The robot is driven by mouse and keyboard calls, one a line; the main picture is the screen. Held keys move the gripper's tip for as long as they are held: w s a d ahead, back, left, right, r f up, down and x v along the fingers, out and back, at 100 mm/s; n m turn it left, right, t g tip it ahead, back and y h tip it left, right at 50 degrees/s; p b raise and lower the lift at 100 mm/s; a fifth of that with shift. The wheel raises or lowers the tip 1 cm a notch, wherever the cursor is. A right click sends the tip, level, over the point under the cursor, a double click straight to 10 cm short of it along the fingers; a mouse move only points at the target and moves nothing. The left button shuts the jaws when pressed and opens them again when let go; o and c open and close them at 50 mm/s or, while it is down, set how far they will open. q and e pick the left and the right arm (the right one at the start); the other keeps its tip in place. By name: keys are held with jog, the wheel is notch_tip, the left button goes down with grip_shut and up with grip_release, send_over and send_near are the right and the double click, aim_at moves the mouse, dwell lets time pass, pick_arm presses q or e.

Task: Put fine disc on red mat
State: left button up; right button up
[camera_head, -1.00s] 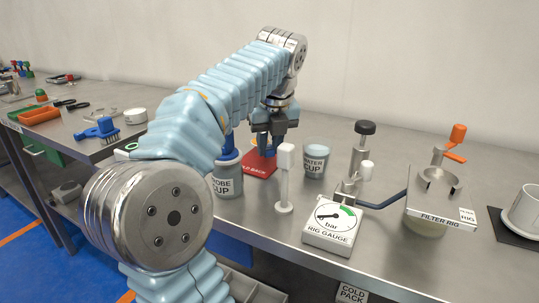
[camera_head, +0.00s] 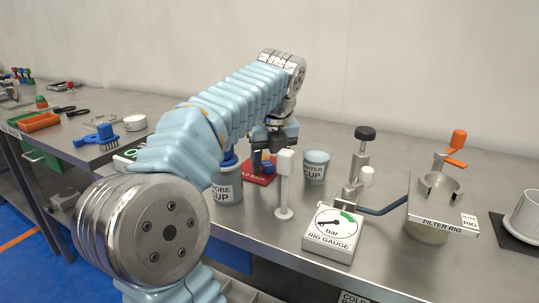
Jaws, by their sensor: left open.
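My left gripper (camera_head: 264,165) points down over the red mat (camera_head: 260,180), near the back middle of the bench. It is open, with its blue-tipped fingers close above the mat; I cannot tell whether they touch it. The mat is partly hidden by the gripper and by the probe cup, and only part of its white lettering shows. I cannot make out a fine disc in this view; anything between or under the fingers is too small or hidden to tell. My right gripper is not in view.
The probe cup (camera_head: 227,190) stands left of the mat, partly behind my arm. A white post (camera_head: 284,185) and the water cup (camera_head: 316,168) stand to its right. The rig gauge (camera_head: 332,236) and filter rig (camera_head: 438,213) are further right. A blue brush (camera_head: 98,136) lies on the left bench.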

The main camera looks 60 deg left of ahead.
pick_arm(q)
jog(key=p+v, duration=0.1)
jog(key=v, duration=1.1)
jog(key=shift+r, duration=0.15)
